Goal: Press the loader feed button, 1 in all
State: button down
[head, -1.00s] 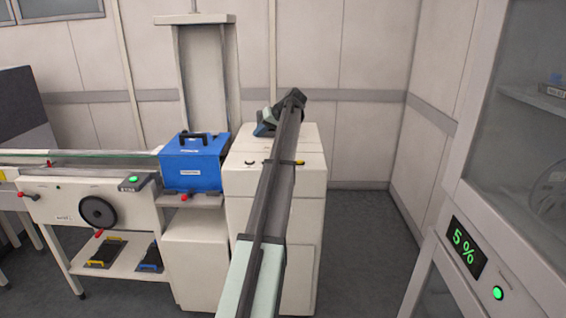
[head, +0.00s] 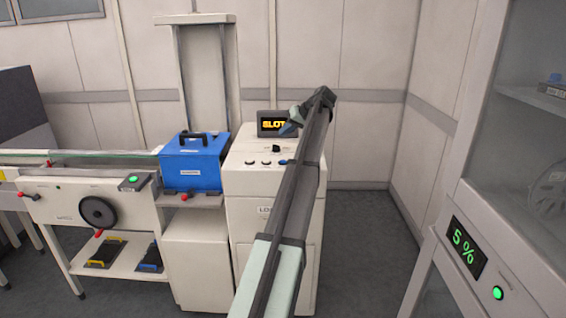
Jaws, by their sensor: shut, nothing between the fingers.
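The white loader cabinet (head: 248,187) stands mid-view, its front lettering partly covered by my arm. Any labels are too small to read, so I cannot tell which is the feed button. A black knob (head: 276,148) sits behind them. My arm crosses the cabinet's right side. My gripper (head: 289,130) hangs from the arm's far end, small and bluish, shut and empty. It appears in front of the display, above and behind the button row.
A dark display (head: 265,124) with orange letters, partly covered, stands on the cabinet. A blue box (head: 190,165) with a black handle is left of it, beside a white feeder trolley (head: 60,200). Floor between is clear.

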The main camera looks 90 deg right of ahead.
aim_at(285, 161)
jog(key=shift+f, duration=4.3)
jog(key=shift+f, duration=0.25)
jog(key=shift+f, duration=0.2)
